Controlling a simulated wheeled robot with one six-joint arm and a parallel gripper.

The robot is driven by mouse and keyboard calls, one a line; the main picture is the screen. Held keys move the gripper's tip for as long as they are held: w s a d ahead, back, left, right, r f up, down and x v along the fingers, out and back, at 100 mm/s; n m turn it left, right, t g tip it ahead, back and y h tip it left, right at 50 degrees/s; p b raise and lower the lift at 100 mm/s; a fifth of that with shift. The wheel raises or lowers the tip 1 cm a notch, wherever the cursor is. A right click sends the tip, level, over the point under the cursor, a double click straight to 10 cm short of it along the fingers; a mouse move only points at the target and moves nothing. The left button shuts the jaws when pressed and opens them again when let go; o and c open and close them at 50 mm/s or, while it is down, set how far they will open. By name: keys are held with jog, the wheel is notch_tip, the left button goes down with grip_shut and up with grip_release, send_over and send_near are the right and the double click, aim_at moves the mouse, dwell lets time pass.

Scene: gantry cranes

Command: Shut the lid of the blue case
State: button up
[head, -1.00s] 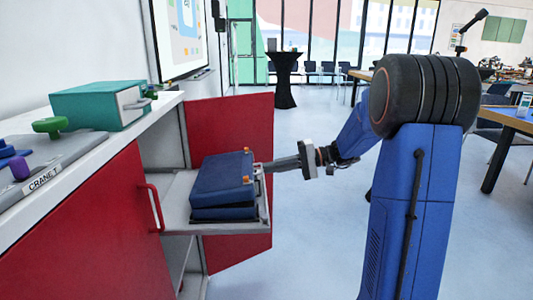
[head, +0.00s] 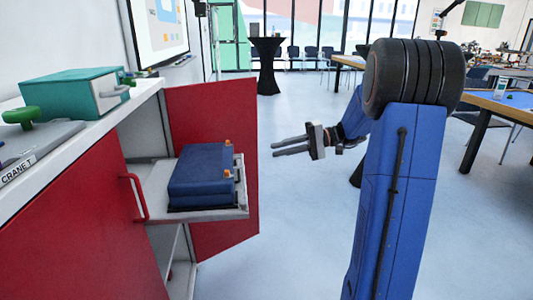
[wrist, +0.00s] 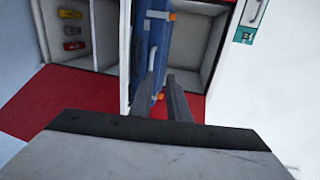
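The blue case (head: 200,168) rests on a grey pulled-out tray (head: 190,216) of the red cabinet. Its lid (head: 204,158) lies down over the base and looks closed; I cannot tell whether a thin gap remains at the seam. Two orange latches (head: 227,143) show on its right side. My gripper (head: 274,149) is empty, to the right of the case and apart from it, its two fingers pointing at it with a gap between them. In the wrist view the blue case (wrist: 153,40) shows beyond the fingers (wrist: 160,82).
A red cabinet door (head: 215,115) stands open behind the tray. A teal box (head: 72,92) and a grey panel with a green knob (head: 20,117) sit on the white counter. The floor right of the tray is clear.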

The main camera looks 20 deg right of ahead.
jog(key=v, duration=0.9)
jog(key=s+a+f+n+g+h, duration=0.1)
jog(key=s+a+f+g+h, duration=0.15)
jog(key=s+a, duration=0.5)
jog(key=s+a+f+g+h, duration=0.1)
jog(key=s+a+h, duration=0.25)
jog(key=a, duration=0.65)
jog(key=s+a+f+n+t+h, duration=0.1)
jog(key=s+f+h, duration=0.2)
jog(key=s, duration=0.6)
jog(key=s+a+f+n+t+h, duration=0.1)
jog(key=s+f+h, duration=0.3)
jog(key=s, duration=0.5)
jog(key=shift+s+f+n+t+h, duration=0.2)
jog(key=shift+s+n+t+h, duration=0.2)
jog(key=shift+t+h, duration=0.45)
